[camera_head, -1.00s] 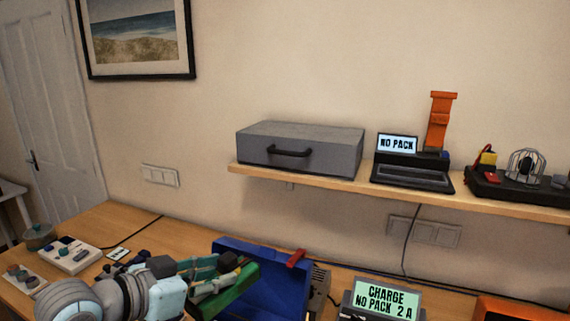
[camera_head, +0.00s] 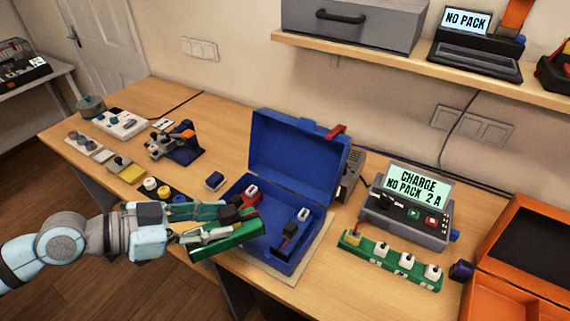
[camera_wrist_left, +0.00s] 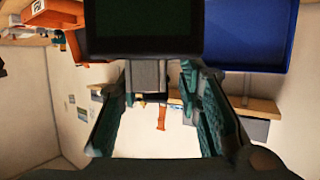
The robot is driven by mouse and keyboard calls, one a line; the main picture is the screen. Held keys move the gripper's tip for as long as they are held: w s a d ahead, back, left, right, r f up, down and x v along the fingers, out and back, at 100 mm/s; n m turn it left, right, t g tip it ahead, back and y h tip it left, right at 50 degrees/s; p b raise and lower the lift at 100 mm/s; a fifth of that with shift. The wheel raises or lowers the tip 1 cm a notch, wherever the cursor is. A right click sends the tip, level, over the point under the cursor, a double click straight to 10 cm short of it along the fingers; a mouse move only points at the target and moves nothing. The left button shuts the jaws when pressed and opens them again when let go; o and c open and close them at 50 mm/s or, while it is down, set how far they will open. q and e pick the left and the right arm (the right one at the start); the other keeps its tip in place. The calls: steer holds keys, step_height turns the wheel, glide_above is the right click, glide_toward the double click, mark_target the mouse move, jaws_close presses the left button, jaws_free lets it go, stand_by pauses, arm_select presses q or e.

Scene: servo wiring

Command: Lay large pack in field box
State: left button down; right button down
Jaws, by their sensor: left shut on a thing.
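The blue field box (camera_head: 262,134) stands open on the table, its lid leaning up at the back. My left gripper (camera_head: 222,222) comes in from the left and is shut on a large green pack (camera_head: 232,243). The pack is held over the box's front left side and hides part of its inside and rim. Whether it touches the box I cannot tell. In the left wrist view the pack (camera_wrist_left: 145,28) is a dark block between the teal fingers, with the blue box (camera_wrist_left: 248,35) beside it. My right gripper is not in view.
Inside the box, a small dark piece with a light top (camera_head: 292,232) stands at the right. A charger (camera_head: 410,205) reading "CHARGE NO PACK 2 A" and a green strip (camera_head: 393,262) stand right of it, then an open orange case (camera_head: 522,262).

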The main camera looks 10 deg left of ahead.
arm_select(q)
steer(key=w+d+r+n+t+y+p, duration=0.25)
steer(key=w+d+r, duration=0.25)
steer(key=w+r, duration=0.6)
steer(key=w+f+n+t+y, duration=0.2)
steer(key=w+f, duration=0.3)
steer(key=f, duration=0.4)
steer(key=shift+n+y, duration=0.55)
steer(key=shift+n, duration=0.3)
steer(key=shift+f+t, duration=0.1)
steer(key=shift+t, duration=0.15)
step_height(320, 180, down, 20)
steer(key=b, duration=0.4)
steer(key=shift+r, duration=0.2)
